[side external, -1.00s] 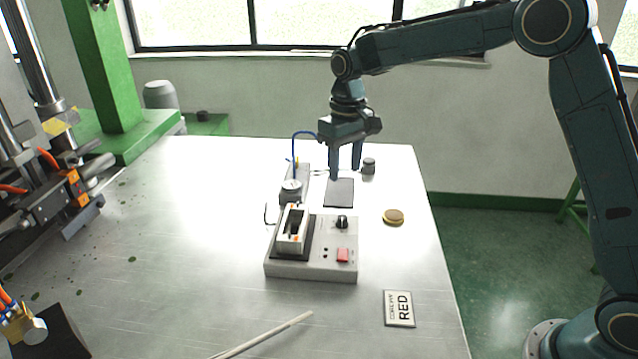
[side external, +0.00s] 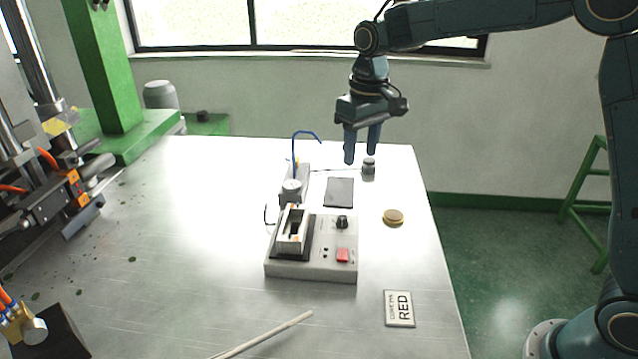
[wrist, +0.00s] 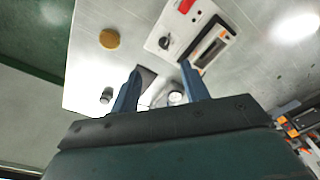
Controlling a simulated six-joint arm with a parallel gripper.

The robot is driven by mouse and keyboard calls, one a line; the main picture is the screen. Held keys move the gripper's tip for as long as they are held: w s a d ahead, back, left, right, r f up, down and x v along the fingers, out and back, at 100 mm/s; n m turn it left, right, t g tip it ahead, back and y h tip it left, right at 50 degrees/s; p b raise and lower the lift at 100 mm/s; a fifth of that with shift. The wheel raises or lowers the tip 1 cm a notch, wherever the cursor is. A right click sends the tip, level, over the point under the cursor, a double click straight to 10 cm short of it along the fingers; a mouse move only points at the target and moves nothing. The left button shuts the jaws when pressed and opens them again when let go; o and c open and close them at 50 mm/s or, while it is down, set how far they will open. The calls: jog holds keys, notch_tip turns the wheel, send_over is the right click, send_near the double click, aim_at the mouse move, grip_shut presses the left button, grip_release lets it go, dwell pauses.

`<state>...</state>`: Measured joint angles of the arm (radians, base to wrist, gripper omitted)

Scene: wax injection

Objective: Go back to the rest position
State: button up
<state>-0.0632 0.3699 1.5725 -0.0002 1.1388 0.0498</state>
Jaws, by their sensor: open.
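My gripper (side external: 362,150) is open and empty, in the air above the far end of the table. The cylinder also shows in the wrist view (wrist: 106,96), left of the fingers. No part of the gripper touches anything.
A grey control box (side external: 312,262) with a red switch stands mid-table, beside a small device with a blue tube (side external: 306,133). Machinery (side external: 50,190) stands at left.

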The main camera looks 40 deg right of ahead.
jog(key=s+d+r+t, duration=0.1)
jog(key=s+r, duration=0.3)
jog(key=s, duration=0.4)
jog(key=s+d+r+t, duration=0.1)
jog(key=s+r+t, duration=0.15)
jog(key=s, duration=0.55)
jog(key=s+d+f+t, duration=0.1)
jog(key=s+f, duration=0.1)
jog(key=s, duration=1.1)
jog(key=shift+s+f, duration=0.2)
jog(key=shift+f, duration=0.1)
jog(key=shift+t, duration=0.25)
